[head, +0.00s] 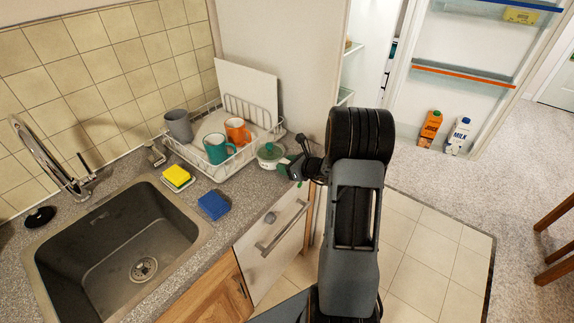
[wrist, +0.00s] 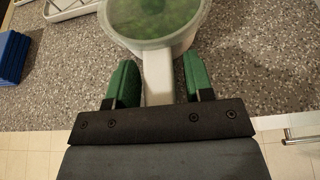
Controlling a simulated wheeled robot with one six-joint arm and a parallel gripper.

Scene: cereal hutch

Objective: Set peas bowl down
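The peas bowl (head: 269,157) is white with green contents and a white handle. In the head view it appears to stand on the grey speckled counter, beside the dish rack and near the counter's edge. In the wrist view the bowl (wrist: 155,22) is at the top, cut off by the frame. Its handle (wrist: 158,78) runs down between my gripper's green fingers (wrist: 158,85). A gap shows on each side of the handle, so the fingers are open around it. In the head view my gripper (head: 290,168) is just right of the bowl.
The white dish rack (head: 232,166) holds a grey cup (head: 178,126), a teal mug (head: 217,149) and an orange mug (head: 236,131). A blue sponge (head: 213,205) and a yellow sponge (head: 177,174) lie between rack and sink (head: 110,235). Bare counter lies in front of the rack.

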